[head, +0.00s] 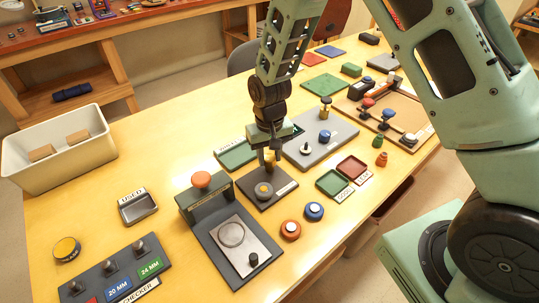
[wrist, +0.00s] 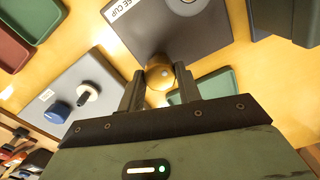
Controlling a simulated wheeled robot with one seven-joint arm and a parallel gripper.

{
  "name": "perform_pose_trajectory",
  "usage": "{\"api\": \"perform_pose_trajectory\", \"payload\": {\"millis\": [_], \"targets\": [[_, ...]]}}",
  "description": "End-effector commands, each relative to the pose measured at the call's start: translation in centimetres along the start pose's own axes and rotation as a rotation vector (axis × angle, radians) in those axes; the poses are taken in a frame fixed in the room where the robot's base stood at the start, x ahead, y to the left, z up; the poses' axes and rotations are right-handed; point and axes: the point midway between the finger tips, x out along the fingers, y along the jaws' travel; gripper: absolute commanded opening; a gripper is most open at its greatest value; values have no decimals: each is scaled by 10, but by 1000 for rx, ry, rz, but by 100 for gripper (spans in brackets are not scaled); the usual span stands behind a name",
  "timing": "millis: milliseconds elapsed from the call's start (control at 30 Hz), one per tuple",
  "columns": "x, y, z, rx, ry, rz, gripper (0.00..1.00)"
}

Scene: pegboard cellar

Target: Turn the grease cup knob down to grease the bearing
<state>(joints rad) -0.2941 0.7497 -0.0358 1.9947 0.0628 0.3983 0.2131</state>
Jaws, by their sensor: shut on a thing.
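The grease cup stands on a dark board (head: 283,184) in the middle of the table; its label, partly cut off, shows in the wrist view (wrist: 125,8). A round grey bearing housing with a yellowish centre (head: 264,190) sits on that board. My gripper (head: 270,157) points down over the far part of the board. In the wrist view my gripper (wrist: 159,72) has its two fingers on either side of the round brass knob (wrist: 160,76), shut on it.
A grey plate (head: 310,152) with knobs and a green tray (head: 235,154) lie close to the board. A stand with an orange knob (head: 201,180) is at front left. Red (head: 352,167) and green (head: 332,183) trays lie to the right.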

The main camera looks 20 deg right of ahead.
Motion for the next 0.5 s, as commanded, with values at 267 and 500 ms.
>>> {"api": "perform_pose_trajectory", "payload": {"millis": [267, 500], "targets": [[-1, 0, -1, 187, 2, 0, 11], [-1, 0, -1, 278, 2, 0, 11]]}}
